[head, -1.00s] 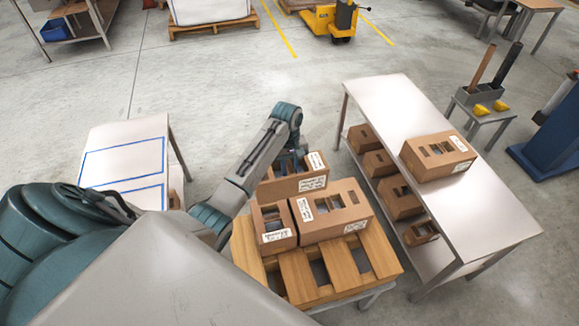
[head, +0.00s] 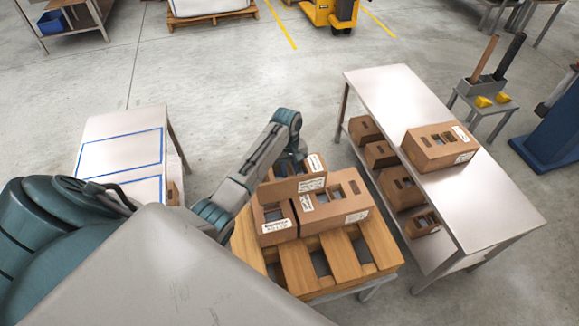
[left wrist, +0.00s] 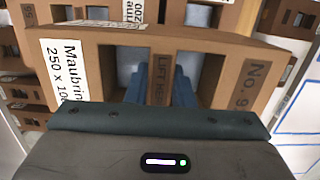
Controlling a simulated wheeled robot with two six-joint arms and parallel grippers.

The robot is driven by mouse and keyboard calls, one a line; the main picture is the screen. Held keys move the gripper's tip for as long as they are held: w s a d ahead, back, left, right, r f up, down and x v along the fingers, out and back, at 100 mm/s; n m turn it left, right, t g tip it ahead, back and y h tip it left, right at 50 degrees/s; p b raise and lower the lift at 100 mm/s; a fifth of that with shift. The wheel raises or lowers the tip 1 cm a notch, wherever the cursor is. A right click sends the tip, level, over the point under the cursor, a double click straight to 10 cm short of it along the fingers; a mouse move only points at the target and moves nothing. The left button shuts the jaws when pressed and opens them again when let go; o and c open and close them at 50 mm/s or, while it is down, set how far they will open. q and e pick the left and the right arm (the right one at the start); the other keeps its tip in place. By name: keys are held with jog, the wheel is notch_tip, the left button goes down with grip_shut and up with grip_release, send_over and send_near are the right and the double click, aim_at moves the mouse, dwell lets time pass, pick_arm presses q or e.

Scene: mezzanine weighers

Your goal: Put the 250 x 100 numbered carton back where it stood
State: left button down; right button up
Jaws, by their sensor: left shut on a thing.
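The held brown carton (head: 278,193) has white labels and hand holes. In the left wrist view, the carton (left wrist: 97,65) shows a label reading "Maubrin" and "250 x 10", cut off at the edge, and a "No. 9" mark. My left gripper (head: 290,164) is shut on its "LIFT HERE" strip; its fingers (left wrist: 163,88) enter the holes either side. In the head view the carton overlaps two cartons on a wooden pallet (head: 297,267): a small one (head: 262,238) and a wider one (head: 343,212). Whether it touches them is unclear. My right gripper is out of view.
A steel table (head: 480,200) at right bears one carton (head: 432,152), with several more on its lower shelf. A white table (head: 95,127) with empty blue-taped rectangles stands at left. The pallet's front slats are bare. A small stand (head: 499,122) is at far right.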

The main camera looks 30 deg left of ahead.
pick_arm(q)
jog(key=shift+f+b, duration=0.85)
jog(key=shift+f, duration=1.45)
jog(key=shift+f, duration=0.2)
jog(key=c, duration=1.2)
grip_release()
jog(key=shift+o, duration=0.2)
jog(key=r+b, duration=0.1)
jog(key=r, duration=0.2)
jog(key=r+b, duration=0.1)
jog(key=r, duration=0.2)
jog(key=a+r, duration=0.1)
jog(key=r, duration=0.2)
jog(key=shift+w+r+b, duration=0.1)
jog(key=shift+w+b, duration=0.3)
jog(key=shift+r, duration=0.75)
